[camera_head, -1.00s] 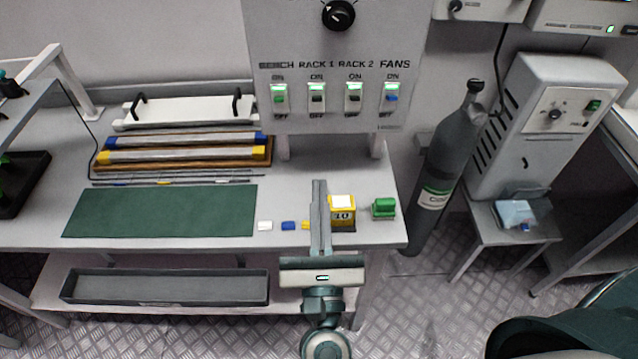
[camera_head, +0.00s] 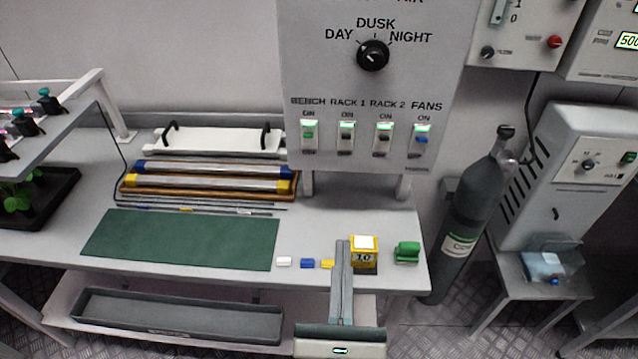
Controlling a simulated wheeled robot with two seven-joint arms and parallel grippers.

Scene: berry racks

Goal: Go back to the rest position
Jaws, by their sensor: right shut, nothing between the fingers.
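My right gripper (camera_head: 343,243) comes up from the bottom of the head view. Its two long grey fingers lie together, shut and empty. The fingertips show in front of the bench top, just left of a yellow block marked 10 (camera_head: 364,256). I cannot tell whether they touch it. My left gripper is not in view.
A switch panel (camera_head: 372,140) with a dial (camera_head: 373,55) stands above the bench (camera_head: 330,205). A green mat (camera_head: 180,240), small coloured blocks (camera_head: 307,263) and a green item (camera_head: 407,252) lie on the bench. A gas cylinder (camera_head: 468,215) stands right of it.

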